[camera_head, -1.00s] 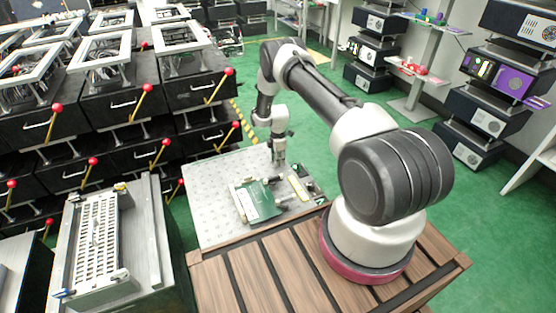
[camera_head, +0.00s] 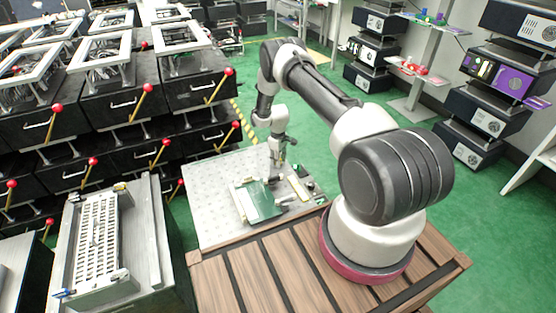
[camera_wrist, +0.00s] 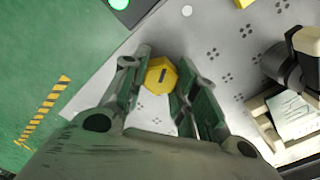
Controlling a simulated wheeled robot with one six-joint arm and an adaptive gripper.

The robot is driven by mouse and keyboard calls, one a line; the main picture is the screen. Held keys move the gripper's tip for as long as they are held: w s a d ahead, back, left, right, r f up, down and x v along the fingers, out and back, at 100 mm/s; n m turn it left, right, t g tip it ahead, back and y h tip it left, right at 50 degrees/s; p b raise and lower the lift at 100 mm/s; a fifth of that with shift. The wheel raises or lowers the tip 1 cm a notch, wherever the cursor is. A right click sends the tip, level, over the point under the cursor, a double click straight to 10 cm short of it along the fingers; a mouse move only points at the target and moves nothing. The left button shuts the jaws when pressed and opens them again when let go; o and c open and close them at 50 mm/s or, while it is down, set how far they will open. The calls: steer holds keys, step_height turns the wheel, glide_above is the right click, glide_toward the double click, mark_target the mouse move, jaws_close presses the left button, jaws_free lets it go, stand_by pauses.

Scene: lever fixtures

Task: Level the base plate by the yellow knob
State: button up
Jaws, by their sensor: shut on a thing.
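The yellow knob (camera_wrist: 161,76) sits between the two fingers of my gripper (camera_wrist: 160,82) in the wrist view. It is faceted, with a dark slot mark on its top. My gripper is shut on it. In the head view my gripper (camera_head: 277,160) is low over the far right part of the light perforated base plate (camera_head: 207,190), which also shows in the wrist view (camera_wrist: 225,45). The knob is too small to make out in the head view. I cannot tell the plate's exact tilt.
A green board (camera_head: 260,202) lies on the plate, close in front of my gripper. A wooden slatted top (camera_head: 260,275) borders the plate's near side. A metal fixture with a grid (camera_head: 98,240) stands at left. Black drawer units with red-knobbed levers (camera_head: 229,72) stand behind.

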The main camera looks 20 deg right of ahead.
steer(key=m, duration=0.4)
steer(key=shift+m, duration=0.3)
steer(key=m, duration=0.4)
steer(key=shift+m, duration=0.3)
steer(key=m, duration=0.4)
steer(key=shift+m, duration=2.6)
steer(key=o, duration=1)
